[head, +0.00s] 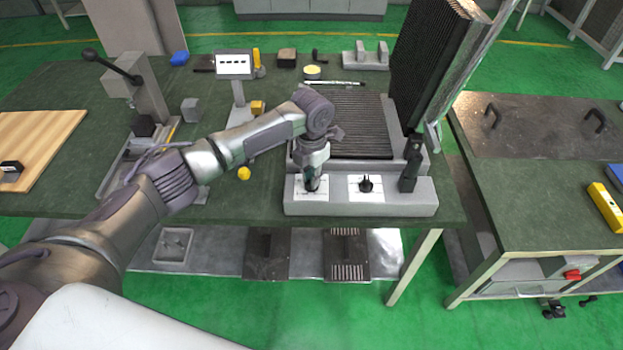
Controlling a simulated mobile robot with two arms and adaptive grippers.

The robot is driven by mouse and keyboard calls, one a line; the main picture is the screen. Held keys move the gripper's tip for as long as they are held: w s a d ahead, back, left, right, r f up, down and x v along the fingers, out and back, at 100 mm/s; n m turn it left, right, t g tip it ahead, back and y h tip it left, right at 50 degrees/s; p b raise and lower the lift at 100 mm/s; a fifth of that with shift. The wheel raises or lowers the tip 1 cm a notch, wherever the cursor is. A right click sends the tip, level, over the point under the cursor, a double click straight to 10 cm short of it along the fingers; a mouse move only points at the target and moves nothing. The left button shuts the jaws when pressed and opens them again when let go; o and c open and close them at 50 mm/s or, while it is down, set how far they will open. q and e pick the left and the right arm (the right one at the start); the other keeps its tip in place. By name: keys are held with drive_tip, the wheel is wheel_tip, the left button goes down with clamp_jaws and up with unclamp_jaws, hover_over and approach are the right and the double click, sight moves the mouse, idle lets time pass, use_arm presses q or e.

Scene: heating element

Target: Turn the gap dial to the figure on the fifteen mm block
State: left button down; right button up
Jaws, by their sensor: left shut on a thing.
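My left gripper (312,180) points down over the left dial plate (299,194) on the front panel of the grey machine (420,197). It is shut on a dark dial there, mostly hidden by the fingers. A second black dial (366,184) on a white plate sits to its right, clear of the gripper. The figures on both plates are too small to read. I cannot make out which block is the fifteen mm one; a grey block (191,109) stands at the left. My right gripper is not in view.
The machine's ribbed bed (352,125) lies behind the panel, with a tall black finned plate (432,60) raised at its right. A lever press (145,95) and a small display (234,64) stand left. A yellow knob (243,173) lies near my arm.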

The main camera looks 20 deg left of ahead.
use_arm(q)
drive_tip(key=shift+r+m, duration=0.1)
drive_tip(key=shift+m, duration=0.4)
drive_tip(key=c, duration=1.2)
unclamp_jaws()
drive_tip(key=shift+o, duration=0.2)
wheel_tip(320, 180, up, 12)
